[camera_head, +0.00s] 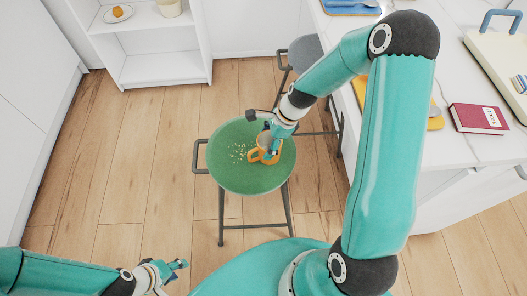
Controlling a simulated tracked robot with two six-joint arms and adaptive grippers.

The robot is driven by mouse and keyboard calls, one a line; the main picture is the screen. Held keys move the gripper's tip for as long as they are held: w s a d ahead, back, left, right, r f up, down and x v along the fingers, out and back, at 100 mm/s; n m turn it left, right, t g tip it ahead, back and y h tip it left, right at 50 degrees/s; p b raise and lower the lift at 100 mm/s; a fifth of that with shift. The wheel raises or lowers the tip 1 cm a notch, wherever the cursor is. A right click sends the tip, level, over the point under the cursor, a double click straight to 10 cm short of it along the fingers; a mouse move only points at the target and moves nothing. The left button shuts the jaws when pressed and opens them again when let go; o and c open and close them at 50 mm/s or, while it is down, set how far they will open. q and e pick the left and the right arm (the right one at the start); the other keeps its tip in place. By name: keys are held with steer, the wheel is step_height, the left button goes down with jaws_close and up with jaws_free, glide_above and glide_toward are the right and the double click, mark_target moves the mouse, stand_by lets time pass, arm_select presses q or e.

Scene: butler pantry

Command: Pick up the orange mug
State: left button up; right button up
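The orange mug (256,155) stands on the round green seat of a stool (229,172), right of the seat's middle. My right gripper (268,143) reaches down from the upper right and is right at the mug, covering part of it. Its fingers overlap the mug's upper part, and I cannot tell whether they are closed on it. My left gripper (177,270) is low in the picture, well away from the mug and the stool. It holds nothing that I can see, and its finger gap is too small to judge.
Crumbs (238,151) lie on the seat left of the mug. A second stool with a grey seat (305,53) stands behind. A white counter (455,150) at right bears a red book (479,118). White shelves (165,66) stand at the back. The wooden floor at left is clear.

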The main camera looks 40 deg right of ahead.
steer(key=c, duration=0.7)
steer(key=shift+w+r, duration=0.1)
steer(key=shift+r, duration=0.05)
steer(key=shift+c, duration=0.2)
